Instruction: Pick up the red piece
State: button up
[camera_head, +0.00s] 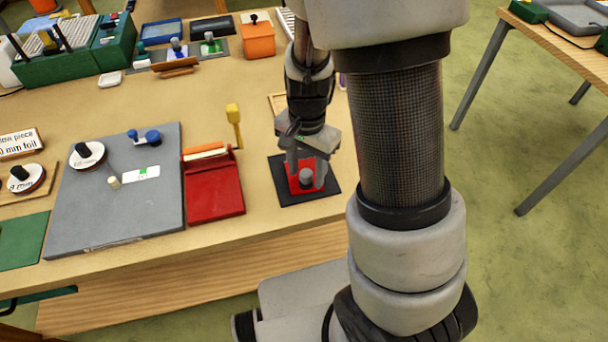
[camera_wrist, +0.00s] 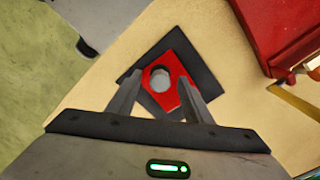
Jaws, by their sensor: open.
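The red piece (camera_head: 294,186) lies on a black square mat (camera_head: 325,196) near the table's front edge. A grey round knob (camera_head: 306,177) stands on it. In the wrist view the red piece (camera_wrist: 180,58) lies slightly turned on the mat (camera_wrist: 201,68), with the knob (camera_wrist: 160,77) at its middle. My gripper (camera_head: 305,172) is over the piece, pointing down. In the wrist view my gripper (camera_wrist: 155,88) has its fingers apart, one on each side of the knob, with nothing held. I cannot tell whether the fingertips touch the piece.
A red tray (camera_head: 213,205) stands left of the mat, with a yellow-handled tool (camera_head: 234,118) behind it. A grey board (camera_head: 85,212) with small items lies further left. An orange box (camera_head: 258,41) and a green rack (camera_head: 72,62) stand at the back. The table between is mostly clear.

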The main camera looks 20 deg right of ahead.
aim_at(307, 172)
jog(key=shift+f, duration=0.45)
jog(key=shift+c, duration=0.3)
jog(key=c, duration=1)
jog(key=shift+r, duration=0.1)
notch_tip(307, 172, up, 10)
jog(key=shift+f+p, duration=0.1)
jog(key=shift+p, duration=0.75)
